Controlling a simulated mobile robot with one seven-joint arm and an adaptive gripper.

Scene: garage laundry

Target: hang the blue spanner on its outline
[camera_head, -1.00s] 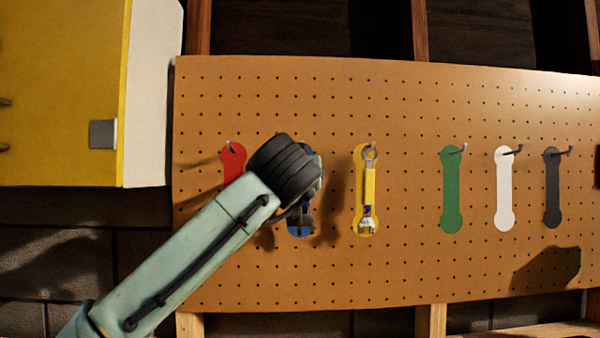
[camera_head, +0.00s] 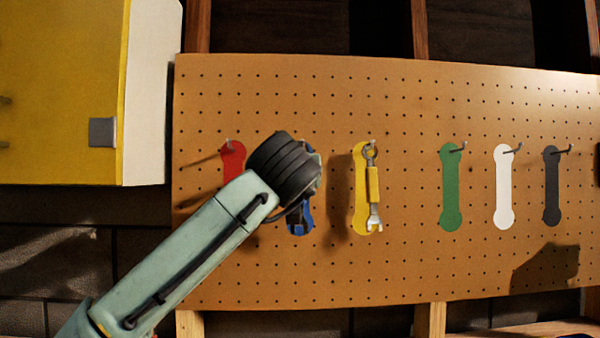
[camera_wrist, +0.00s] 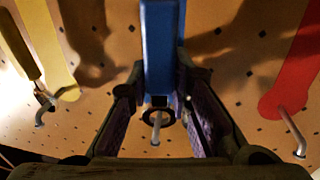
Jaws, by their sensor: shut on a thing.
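My gripper (camera_wrist: 160,98) is shut on the blue spanner, close in front of the pegboard. The spanner's blue handle (camera_wrist: 163,50) runs up between the fingers in the wrist view. Its dark ring end lies at the tip of a metal hook (camera_wrist: 155,132); the ring and hook tip overlap, but I cannot tell whether the hook passes through. In the head view, my wrist hides most of the spanner and the blue outline, with blue (camera_head: 302,217) showing just below it.
Left of my wrist is the red outline (camera_head: 232,168) with a bare hook. A yellow spanner (camera_head: 373,186) hangs close on the right, over the yellow outline (camera_head: 359,203). Green, white and black outlines farther right have bare hooks. A yellow cabinet (camera_head: 60,90) stands upper left.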

